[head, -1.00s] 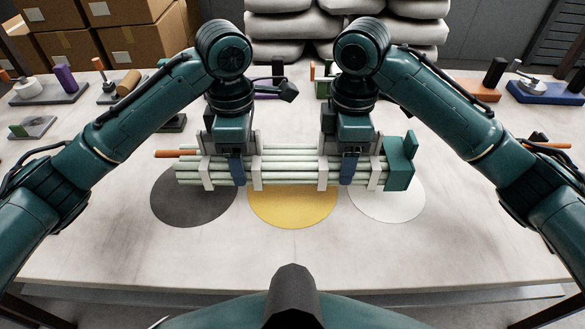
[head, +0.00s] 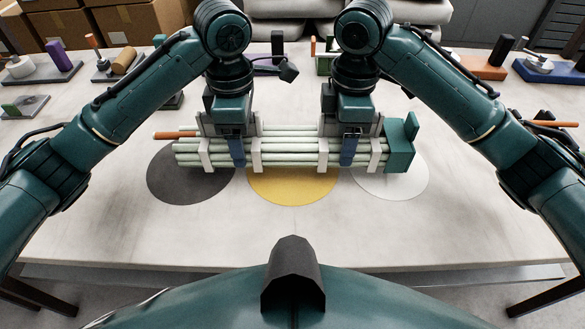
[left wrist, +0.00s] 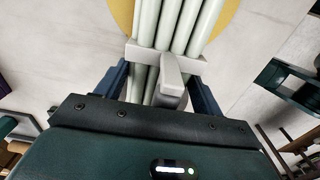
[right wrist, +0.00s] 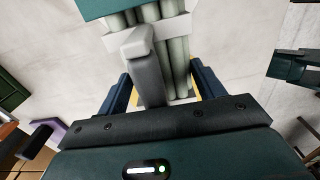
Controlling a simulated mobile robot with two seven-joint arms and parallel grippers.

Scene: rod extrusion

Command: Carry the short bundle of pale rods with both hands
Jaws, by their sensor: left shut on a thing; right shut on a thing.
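The short bundle of pale rods (head: 290,157) lies level across the middle of the head view. White straps bind it, and a teal block (head: 400,150) caps its right end. An orange rod (head: 172,135) sticks out at its left end. My left gripper (head: 237,150) is shut around the left part of the bundle, my right gripper (head: 348,150) around the right part. The pale rods also show between the fingers in the left wrist view (left wrist: 178,25) and right wrist view (right wrist: 180,60). I cannot tell whether the bundle touches the table.
On the pale table (head: 290,235), a dark disc (head: 185,190), a yellow disc (head: 290,192) and a white disc (head: 405,190) show below the bundle. Small fixtures stand along the back left and right, including a blue-based one (head: 548,70). The table's front is clear.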

